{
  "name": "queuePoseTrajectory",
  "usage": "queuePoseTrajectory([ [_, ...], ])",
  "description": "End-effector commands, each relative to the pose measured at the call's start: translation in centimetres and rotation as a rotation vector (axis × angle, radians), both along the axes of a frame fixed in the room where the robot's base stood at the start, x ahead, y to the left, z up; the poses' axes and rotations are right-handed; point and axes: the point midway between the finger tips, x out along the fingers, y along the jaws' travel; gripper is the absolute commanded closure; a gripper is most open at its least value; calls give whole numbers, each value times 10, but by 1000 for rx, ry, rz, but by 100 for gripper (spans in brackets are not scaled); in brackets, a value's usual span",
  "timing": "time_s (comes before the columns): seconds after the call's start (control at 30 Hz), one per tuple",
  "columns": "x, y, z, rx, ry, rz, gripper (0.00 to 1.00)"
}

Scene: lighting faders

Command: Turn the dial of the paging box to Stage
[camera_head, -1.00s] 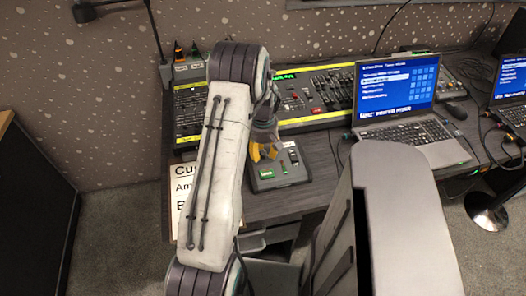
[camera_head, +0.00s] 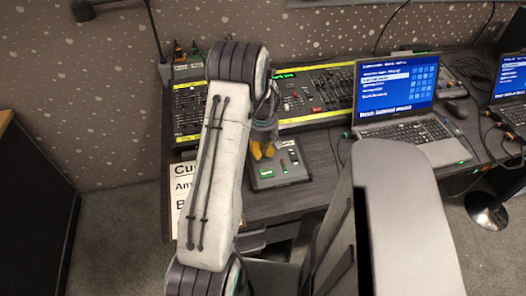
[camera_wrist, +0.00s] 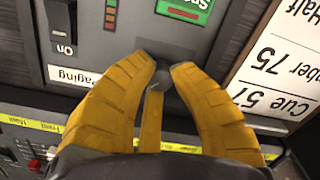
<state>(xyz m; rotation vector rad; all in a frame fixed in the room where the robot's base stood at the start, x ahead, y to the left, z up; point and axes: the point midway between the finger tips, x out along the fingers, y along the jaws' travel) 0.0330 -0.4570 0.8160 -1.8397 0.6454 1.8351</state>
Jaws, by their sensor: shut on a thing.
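The paging box (camera_head: 292,177) is a grey box on the desk, in front of the mixing consoles. In the wrist view it appears upside down, with a "Paging" label (camera_wrist: 72,77), a black switch marked "On" (camera_wrist: 62,18) and a green display (camera_wrist: 185,9) whose word is cut off by the frame edge. My gripper (camera_head: 262,151) is over the box's back left part. In the wrist view its yellow fingers (camera_wrist: 163,68) close around the small dark dial (camera_wrist: 162,75). The fingers hide most of the dial, so I cannot tell its setting.
A mixing console (camera_head: 325,92) with a yellow strip stands behind the box. An open laptop (camera_head: 395,95) is to the right. A printed cue card (camera_head: 181,190) lies left of the box and shows beside it in the wrist view (camera_wrist: 275,65).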

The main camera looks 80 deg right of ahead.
Motion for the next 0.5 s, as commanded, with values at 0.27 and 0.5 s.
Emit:
queuePoseTrajectory([
  [0.27, 0, -1, -4, 4, -1, -102, 100],
  [0.5, 0, 0, -2, 6, -1, -113, 100],
])
